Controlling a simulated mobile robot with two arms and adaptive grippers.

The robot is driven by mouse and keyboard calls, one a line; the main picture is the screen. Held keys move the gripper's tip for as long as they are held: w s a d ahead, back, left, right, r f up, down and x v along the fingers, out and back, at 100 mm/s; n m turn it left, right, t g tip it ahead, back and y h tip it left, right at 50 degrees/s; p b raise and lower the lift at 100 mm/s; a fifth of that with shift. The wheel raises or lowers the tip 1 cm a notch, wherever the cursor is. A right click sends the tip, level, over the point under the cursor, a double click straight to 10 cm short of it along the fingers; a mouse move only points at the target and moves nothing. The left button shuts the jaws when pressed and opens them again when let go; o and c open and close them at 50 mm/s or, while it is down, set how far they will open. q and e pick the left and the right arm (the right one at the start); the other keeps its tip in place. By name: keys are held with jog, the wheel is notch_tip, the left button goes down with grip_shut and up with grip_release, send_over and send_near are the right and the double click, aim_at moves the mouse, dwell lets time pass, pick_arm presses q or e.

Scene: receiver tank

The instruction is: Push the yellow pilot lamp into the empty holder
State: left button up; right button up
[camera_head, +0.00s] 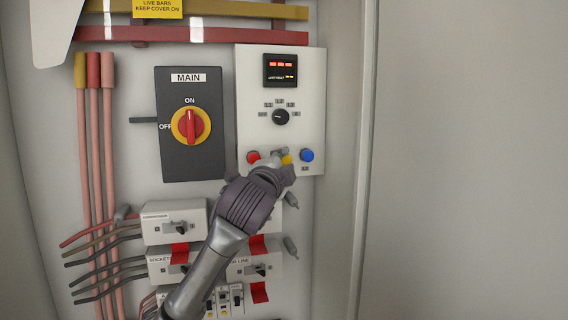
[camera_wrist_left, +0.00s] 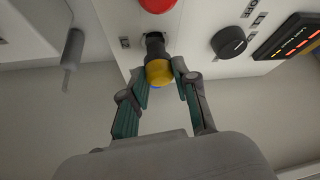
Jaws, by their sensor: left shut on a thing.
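The yellow pilot lamp (camera_head: 287,159) is at the lower part of the white meter panel, between the red lamp (camera_head: 253,157) and the blue lamp (camera_head: 307,155). My left gripper (camera_head: 281,167) reaches up from below and is shut on the yellow lamp. In the left wrist view the round yellow lamp (camera_wrist_left: 159,73) sits between the two fingers, in line with a dark holder (camera_wrist_left: 155,46) on the panel. The lamp overlaps the holder's mouth, so I cannot tell how deep it sits. My right gripper is not in view.
The panel carries a rotary knob (camera_head: 281,117) and a lit display (camera_head: 281,71) above the lamps. A main switch (camera_head: 190,125) is to the left. Breakers (camera_head: 174,222) and cables are below and left. The cabinet's right side is bare.

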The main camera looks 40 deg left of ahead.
pick_arm(q)
jog(key=shift+w+a, duration=0.8)
jog(key=shift+a, duration=0.2)
dwell(0.9)
jog(key=o, duration=1)
jog(key=shift+w+a, duration=0.1)
jog(key=shift+w, duration=0.05)
